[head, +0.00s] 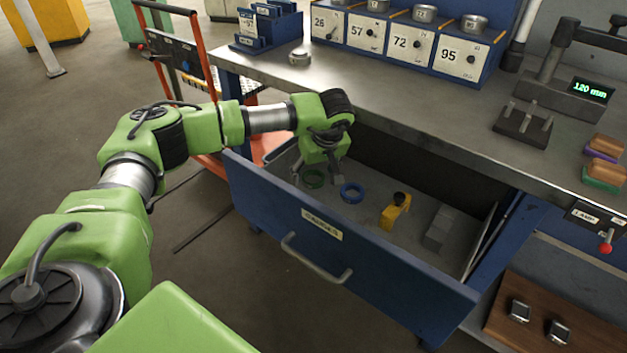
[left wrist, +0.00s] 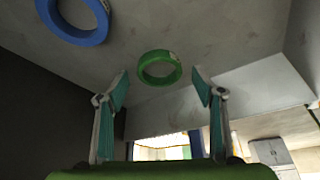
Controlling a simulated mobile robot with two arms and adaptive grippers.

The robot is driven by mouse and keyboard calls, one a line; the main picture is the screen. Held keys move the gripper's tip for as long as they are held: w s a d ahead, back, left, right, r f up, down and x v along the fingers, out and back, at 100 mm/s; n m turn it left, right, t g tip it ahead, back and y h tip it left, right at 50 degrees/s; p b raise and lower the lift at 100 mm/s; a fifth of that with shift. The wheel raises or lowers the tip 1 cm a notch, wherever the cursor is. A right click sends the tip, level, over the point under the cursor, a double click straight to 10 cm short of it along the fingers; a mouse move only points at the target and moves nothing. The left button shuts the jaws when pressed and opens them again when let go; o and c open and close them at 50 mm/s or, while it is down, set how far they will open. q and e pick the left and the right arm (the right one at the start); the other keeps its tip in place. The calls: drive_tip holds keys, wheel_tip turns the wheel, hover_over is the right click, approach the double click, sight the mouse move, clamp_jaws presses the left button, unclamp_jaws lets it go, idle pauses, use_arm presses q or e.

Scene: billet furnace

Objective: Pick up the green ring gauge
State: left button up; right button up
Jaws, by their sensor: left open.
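The green ring gauge (head: 313,178) lies flat on the floor of the open drawer (head: 330,250), near its left end. It also shows in the left wrist view (left wrist: 159,68), ahead of and between the fingertips. My left gripper (head: 318,178) reaches down into the drawer above the ring. In the left wrist view its two fingers (left wrist: 160,82) are spread, one on each side of the ring, with nothing between them. The ring appears apart from both fingers. My right gripper is not in view.
A blue ring (head: 352,192) lies just right of the green one. Farther right are a yellow tool (head: 396,211) and a grey block (head: 440,228). The drawer walls surround them, and the workbench top (head: 400,85) overhangs the drawer's back. An orange-framed cart (head: 200,75) stands at the left.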

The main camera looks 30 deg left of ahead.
use_arm(q)
drive_tip(key=shift+a+f, duration=0.1)
drive_tip(key=shift+f, duration=0.25)
drive_tip(key=shift+w, duration=0.1)
drive_tip(key=c, duration=1.3)
drive_tip(key=shift+o, duration=0.2)
